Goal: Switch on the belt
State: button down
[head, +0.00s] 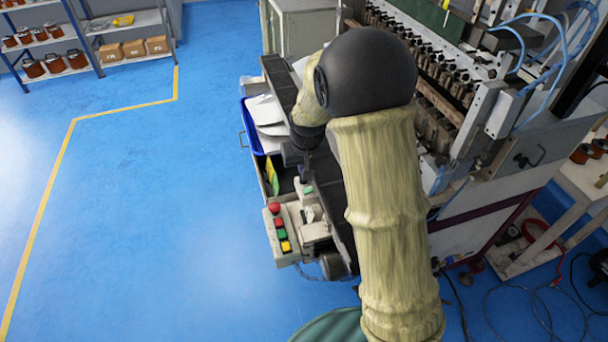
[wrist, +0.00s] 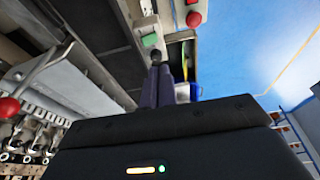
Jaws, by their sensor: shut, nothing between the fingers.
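The belt is a dark strip (head: 339,215) along the front of the machine, partly hidden by my arm. Beside it is a small pale switch box with a green button (head: 308,189); the green button also shows in the wrist view (wrist: 150,40). My gripper (head: 303,182) is shut and empty, pointing down at this box. In the wrist view its fingertips (wrist: 156,60) are right by the green button's edge. I cannot tell whether they touch it.
A panel (head: 283,247) with a red mushroom button (head: 274,208) and red, green and yellow buttons is close by at the front. A blue tray (head: 249,128) with white sheets lies behind. The blue floor to the left is clear.

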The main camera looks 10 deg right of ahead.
jog(key=v, duration=0.3)
jog(key=shift+s+a, duration=0.1)
jog(key=shift+d, duration=0.25)
jog(key=shift+w+d+r, duration=0.2)
jog(key=shift+w+d, duration=0.15)
jog(key=shift+d, duration=0.15)
dwell(0.4)
jog(key=p, duration=0.3)
send_near(310, 188)
jog(key=x, duration=0.5)
jog(key=shift+w+a, duration=0.2)
jog(key=shift+a, duration=0.1)
jog(key=shift+w+d+f, duration=0.1)
jog(key=shift+d+f, duration=0.15)
jog(key=shift+f, duration=0.5)
